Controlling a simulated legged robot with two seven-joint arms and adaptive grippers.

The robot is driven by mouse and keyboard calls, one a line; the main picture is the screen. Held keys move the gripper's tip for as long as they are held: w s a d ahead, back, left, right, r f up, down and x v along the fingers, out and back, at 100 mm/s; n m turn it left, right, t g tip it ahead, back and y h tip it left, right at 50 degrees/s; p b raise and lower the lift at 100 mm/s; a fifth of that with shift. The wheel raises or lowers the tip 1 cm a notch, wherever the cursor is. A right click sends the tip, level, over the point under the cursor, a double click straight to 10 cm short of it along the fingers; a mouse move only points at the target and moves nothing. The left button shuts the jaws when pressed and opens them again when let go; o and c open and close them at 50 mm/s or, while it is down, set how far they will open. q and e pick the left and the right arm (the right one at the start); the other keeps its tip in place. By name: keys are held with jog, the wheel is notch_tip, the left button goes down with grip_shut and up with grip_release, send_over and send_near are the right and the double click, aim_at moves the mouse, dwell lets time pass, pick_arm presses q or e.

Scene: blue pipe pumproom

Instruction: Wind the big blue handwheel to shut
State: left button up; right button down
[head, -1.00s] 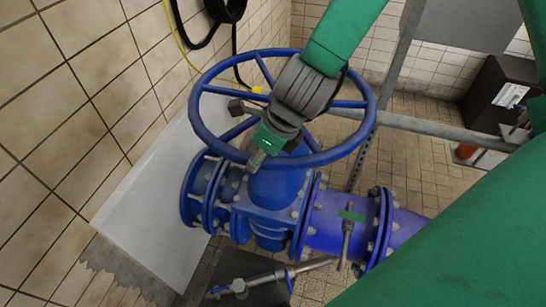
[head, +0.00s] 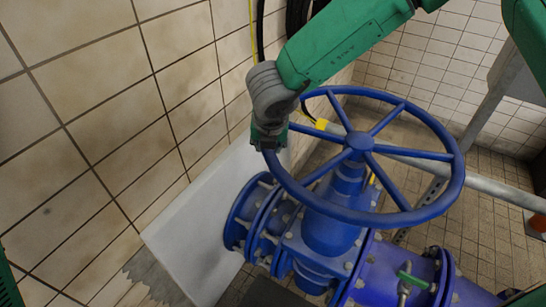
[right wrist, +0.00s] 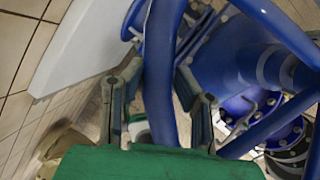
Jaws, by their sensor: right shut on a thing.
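The big blue handwheel (head: 452,180) lies nearly level on top of the blue valve (head: 330,230), its spokes meeting at a central hub (head: 358,141). My right gripper (head: 268,140) is at the left side of the rim, its arm reaching in from the upper right. In the right wrist view, the rim (right wrist: 160,60) passes between the two fingers of my right gripper (right wrist: 158,90), which is shut on it. The fingertips are partly hidden by the wrist in the head view. My left gripper is not in view.
A tiled wall (head: 100,120) stands close on the left, with a white panel (head: 190,240) beside the valve. A grey metal rail (head: 480,183) runs behind the wheel. A green-handled small valve (head: 410,280) sits on the pipe at lower right.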

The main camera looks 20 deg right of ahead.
jog(key=w+d+m, duration=0.1)
jog(key=w+m, duration=0.1)
jog(key=w, duration=0.1)
jog(key=w+d+m+h, duration=0.1)
jog(key=w+d+m, duration=0.1)
jog(key=w, duration=0.2)
jog(key=w+d+m+g+h, duration=0.1)
jog(key=w, duration=0.2)
jog(key=shift+w+d+r+m, duration=0.2)
jog(key=shift+w+d+m, duration=0.15)
jog(key=shift+d+m, duration=0.05)
jog(key=shift+w+d+m, duration=0.4)
jog(key=shift+w+d, duration=0.2)
jog(key=shift+w, duration=0.05)
jog(key=c, duration=1.3)
grip_release()
jog(key=shift+o, duration=0.2)
jog(key=shift+s, duration=0.1)
jog(key=v, duration=1.2)
jog(key=shift+a, duration=0.25)
